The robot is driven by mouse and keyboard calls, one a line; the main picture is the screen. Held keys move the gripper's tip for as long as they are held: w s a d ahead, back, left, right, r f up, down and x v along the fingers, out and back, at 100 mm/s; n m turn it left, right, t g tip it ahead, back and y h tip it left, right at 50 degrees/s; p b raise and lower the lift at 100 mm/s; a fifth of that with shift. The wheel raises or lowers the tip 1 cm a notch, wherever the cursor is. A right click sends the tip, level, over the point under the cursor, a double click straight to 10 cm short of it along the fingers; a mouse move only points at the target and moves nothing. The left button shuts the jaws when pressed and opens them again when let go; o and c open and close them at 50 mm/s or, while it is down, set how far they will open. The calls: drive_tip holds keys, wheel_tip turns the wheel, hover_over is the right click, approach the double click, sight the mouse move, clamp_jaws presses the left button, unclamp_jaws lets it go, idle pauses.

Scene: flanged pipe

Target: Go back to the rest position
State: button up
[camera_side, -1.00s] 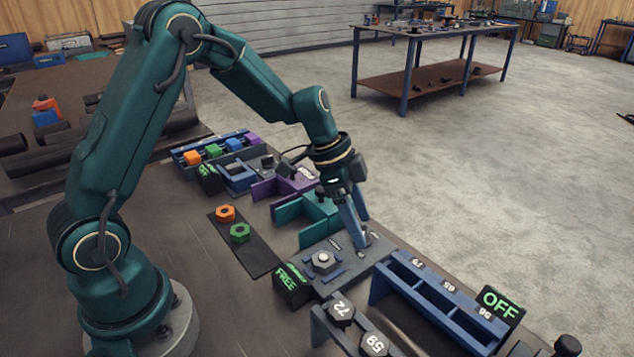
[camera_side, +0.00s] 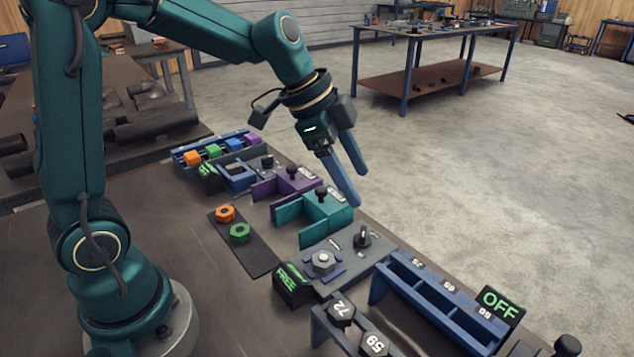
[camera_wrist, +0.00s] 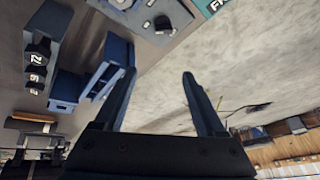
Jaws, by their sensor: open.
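My gripper (camera_side: 351,178) is in the air above the far edge of the bench, up and clear of the fixtures. Its two blue fingers are apart with nothing between them. In the wrist view my gripper (camera_wrist: 160,85) also shows spread fingers, with bare floor between them. Below it in the side view is a grey plate (camera_side: 340,270) with a metal hex nut (camera_side: 323,260) and a dark upright knob (camera_side: 362,237). The knob stands free of my fingers.
A teal holder (camera_side: 300,210) and a purple holder (camera_side: 270,190) stand left of the plate. A blue rack (camera_side: 430,290) and a sign reading OFF (camera_side: 500,302) are at right. A black sign reads FREE (camera_side: 291,285). Orange (camera_side: 225,213) and green nuts (camera_side: 240,233) lie on a dark strip.

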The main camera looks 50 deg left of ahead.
drive_tip(key=s+a+n+t+y, duration=0.1)
drive_tip(key=s+n+y, duration=0.2)
drive_tip(key=s+n, duration=0.8)
drive_tip(key=s, duration=0.6)
drive_tip(key=shift+a+r, duration=0.35)
drive_tip(key=shift+s, duration=0.1)
idle(0.5)
